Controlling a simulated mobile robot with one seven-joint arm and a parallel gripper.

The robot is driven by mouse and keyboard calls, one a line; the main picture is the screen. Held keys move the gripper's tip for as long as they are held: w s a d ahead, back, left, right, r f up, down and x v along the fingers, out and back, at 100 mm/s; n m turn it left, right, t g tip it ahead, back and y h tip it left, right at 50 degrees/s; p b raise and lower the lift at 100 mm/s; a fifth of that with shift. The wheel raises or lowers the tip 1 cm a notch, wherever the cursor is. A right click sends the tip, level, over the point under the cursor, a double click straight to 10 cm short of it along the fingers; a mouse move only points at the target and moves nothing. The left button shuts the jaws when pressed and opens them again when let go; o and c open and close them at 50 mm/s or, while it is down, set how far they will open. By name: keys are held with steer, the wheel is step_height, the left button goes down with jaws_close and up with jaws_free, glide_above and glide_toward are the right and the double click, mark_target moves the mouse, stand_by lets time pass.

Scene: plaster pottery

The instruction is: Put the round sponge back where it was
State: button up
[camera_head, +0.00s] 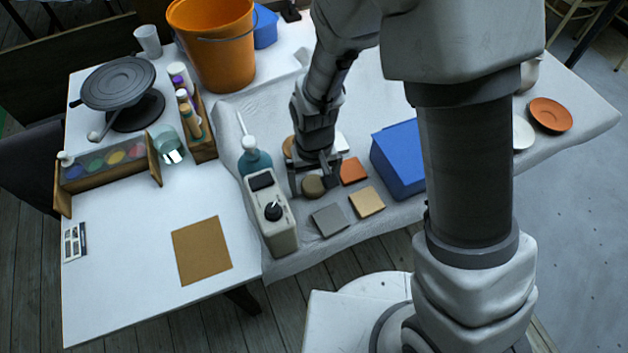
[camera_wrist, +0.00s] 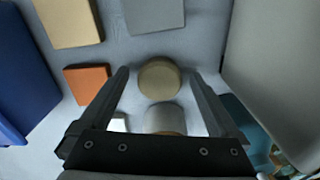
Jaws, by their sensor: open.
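A round tan-brown sponge (camera_head: 313,186) sits on the cloth-covered table by my gripper (camera_head: 312,180). In the wrist view the round sponge (camera_wrist: 159,77) shows between the two fingertips of my gripper (camera_wrist: 160,74), with a visible gap on each side. My gripper is open and points down, low over the table. Nearer my palm in the wrist view is a grey round piece (camera_wrist: 164,116), partly hidden by the gripper body. I cannot tell what it is.
Around the sponge lie an orange square (camera_head: 353,171), a tan square (camera_head: 367,202) and a grey square (camera_head: 330,219). A blue box (camera_head: 399,158) stands right of them. A grey device with a knob (camera_head: 272,222) and a teal bottle (camera_head: 254,160) stand close on the left.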

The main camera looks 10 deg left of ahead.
mark_target(314, 185)
step_height(314, 185, up, 12)
steer(key=p, duration=0.2)
steer(key=d+r+m+t, duration=0.2)
steer(key=d+r, duration=0.8)
steer(key=r, duration=0.1)
steer(key=s+d+r+m+t, duration=0.2)
steer(key=s+d+r+t, duration=0.1)
steer(key=s+d+r, duration=0.5)
steer(key=shift+d+m+t, duration=0.3)
steer(key=shift+d, duration=0.7)
steer(key=shift+r, duration=0.15)
step_height(314, 185, up, 5)
steer(key=p, duration=0.5)
